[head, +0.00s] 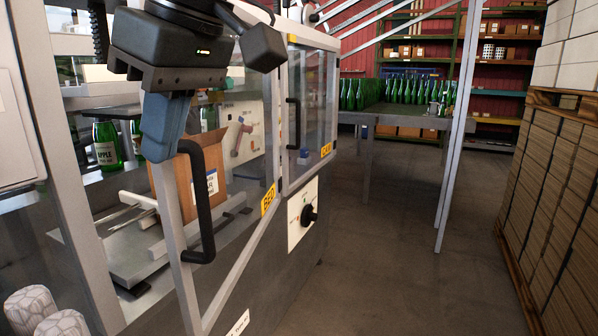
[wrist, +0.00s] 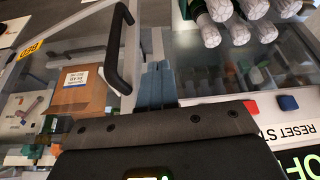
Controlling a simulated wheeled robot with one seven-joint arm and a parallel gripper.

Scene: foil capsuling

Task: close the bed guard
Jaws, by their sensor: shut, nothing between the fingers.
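The bed guard is a clear panel in a grey metal frame (head: 178,250), with a yellow BED label (head: 268,199) and a black bar handle (head: 205,205). In the head view it stands ajar, its handle-side edge swung out from the machine's left post (head: 72,190). The handle also shows in the wrist view (wrist: 120,50). My gripper (head: 157,155) is shut and empty, its blue fingers pointing down by the guard's upright edge, left of the handle. In the wrist view the fingers (wrist: 155,80) lie beside the frame edge; I cannot tell whether they touch.
A cardboard box (head: 185,180) stands on the machine bed behind the guard panel. White-capped bottle tops (head: 50,312) are at lower left. A second clear guard (head: 312,110) is further right. Stacked cardboard on a pallet (head: 555,190) borders the open floor at right.

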